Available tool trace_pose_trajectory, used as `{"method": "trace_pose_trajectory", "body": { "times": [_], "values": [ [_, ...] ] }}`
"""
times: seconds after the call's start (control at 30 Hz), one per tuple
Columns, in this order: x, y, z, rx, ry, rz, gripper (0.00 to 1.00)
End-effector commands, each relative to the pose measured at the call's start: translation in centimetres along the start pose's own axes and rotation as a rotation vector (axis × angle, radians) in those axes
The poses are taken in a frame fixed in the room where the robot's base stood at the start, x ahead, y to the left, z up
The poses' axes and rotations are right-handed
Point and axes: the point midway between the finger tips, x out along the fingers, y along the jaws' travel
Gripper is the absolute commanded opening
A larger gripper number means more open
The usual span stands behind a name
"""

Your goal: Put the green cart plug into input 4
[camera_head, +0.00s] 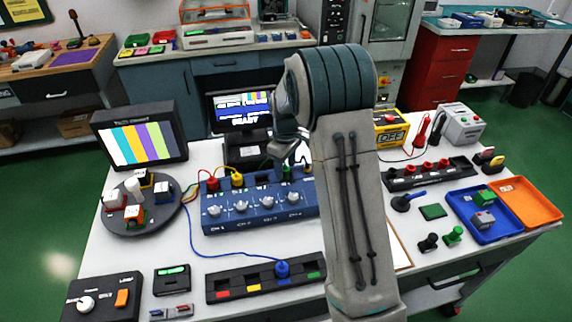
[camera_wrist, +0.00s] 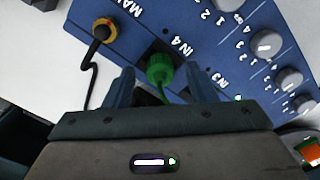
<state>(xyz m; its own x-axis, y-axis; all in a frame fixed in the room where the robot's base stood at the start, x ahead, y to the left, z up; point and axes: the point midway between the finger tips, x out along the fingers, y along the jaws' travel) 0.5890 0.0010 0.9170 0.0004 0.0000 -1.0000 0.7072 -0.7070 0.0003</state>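The blue mixer (camera_head: 262,208) stands in the middle of the table. In the wrist view, the green plug (camera_wrist: 159,70) is at the socket labelled IN 4 (camera_wrist: 163,46) on the blue panel, its cable running toward my gripper. I cannot tell how deep it sits. The green plug also shows at the back right of the mixer in the head view (camera_head: 287,173). My gripper (camera_wrist: 161,82) is open, one finger on each side of the green plug, with visible gaps. In the head view my arm hides much of the gripper.
A black-cabled plug (camera_wrist: 102,31) sits in the MAIN socket beside IN 4. Red (camera_head: 212,184) and yellow (camera_head: 237,180) plugs stand at the mixer's left. A black strip (camera_head: 265,280) with a blue plug lies in front. A round turntable (camera_head: 142,219) stands left.

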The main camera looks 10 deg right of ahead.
Motion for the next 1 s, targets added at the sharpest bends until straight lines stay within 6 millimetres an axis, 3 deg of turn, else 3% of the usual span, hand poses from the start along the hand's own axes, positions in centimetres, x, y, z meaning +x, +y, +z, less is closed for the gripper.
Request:
{"method": "trace_pose_trajectory", "body": {
  "times": [0.23, 0.7, 1.0],
  "values": [
    [-1.2, 0.1, -0.1, 0.000, 0.002, 0.002, 0.51],
    [-11.2, 0.1, 0.0, 0.000, 0.003, 0.002, 0.51],
    [-13.8, 0.0, 0.0, 0.000, 0.000, 0.001, 0.51]
  ]
}}
